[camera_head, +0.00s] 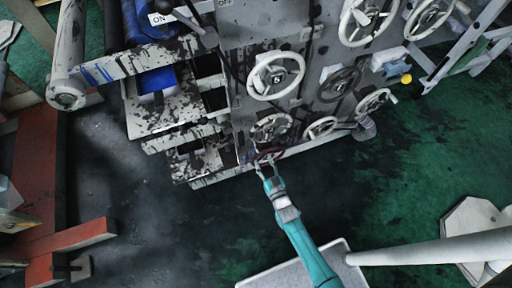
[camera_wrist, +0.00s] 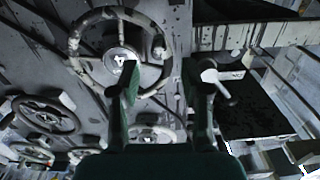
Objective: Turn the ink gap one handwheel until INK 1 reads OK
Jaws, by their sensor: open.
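Several handwheels stand on the grey machine panel. A pale wheel marked 4 (camera_wrist: 119,12) is behind the left finger. I cannot tell which wheel is ink gap one; no INK 1 readout is visible.
More handwheels, one dark (camera_head: 340,84) and one pale (camera_head: 375,102), crowd the panel to the right. Spattered machine steps (camera_head: 170,125) project at left. A red frame (camera_head: 70,238) is at lower left. The dark floor (camera_head: 160,235) between is clear.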

